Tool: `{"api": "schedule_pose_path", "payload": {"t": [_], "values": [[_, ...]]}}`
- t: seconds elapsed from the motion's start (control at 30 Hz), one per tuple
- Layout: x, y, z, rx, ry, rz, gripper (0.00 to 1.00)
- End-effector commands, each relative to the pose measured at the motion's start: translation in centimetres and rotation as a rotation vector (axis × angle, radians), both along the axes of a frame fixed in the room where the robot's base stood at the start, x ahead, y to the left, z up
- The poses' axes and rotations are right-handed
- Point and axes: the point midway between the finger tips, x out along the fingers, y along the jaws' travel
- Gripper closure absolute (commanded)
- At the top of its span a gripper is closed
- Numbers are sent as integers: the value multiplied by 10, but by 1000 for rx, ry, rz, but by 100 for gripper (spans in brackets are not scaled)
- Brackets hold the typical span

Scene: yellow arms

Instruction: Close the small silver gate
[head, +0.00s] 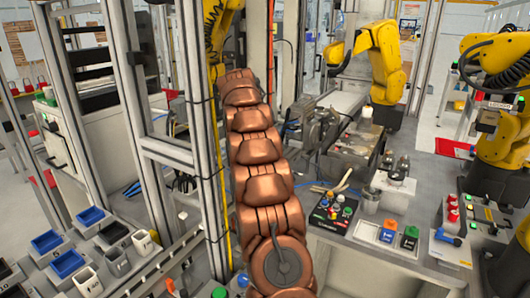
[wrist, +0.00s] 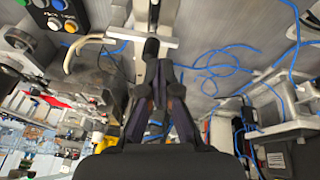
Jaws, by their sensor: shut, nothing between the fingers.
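My gripper (wrist: 157,85) shows in the wrist view with its two dark fingers drawn together at the tips, shut and empty. Right ahead of the fingertips is a silver metal bracket (wrist: 130,41) with a flat crossbar; it may be part of the small silver gate, but I cannot tell for sure. The tips look very close to it; I cannot tell whether they touch. In the head view my copper-coloured arm fills the middle and my gripper is hidden. A silver metal fixture (head: 318,128) stands just right of my arm there; I cannot make out a gate clearly.
Blue cables (wrist: 225,65) lie loose on the grey surface in the wrist view. A black button box (head: 333,213) sits on the bench right of my arm. Yellow robot arms (head: 385,62) stand beyond. An aluminium frame post (head: 205,150) is close on my arm's left.

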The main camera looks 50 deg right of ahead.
Motion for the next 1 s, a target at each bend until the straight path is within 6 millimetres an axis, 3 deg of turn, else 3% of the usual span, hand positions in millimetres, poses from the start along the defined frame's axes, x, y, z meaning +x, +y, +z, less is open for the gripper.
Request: {"api": "schedule_pose_path", "payload": {"t": [0.77,1.0], "values": [[4,1,-6,0,-1,0,100],[-2,-1,4,0,1,0,100]]}}
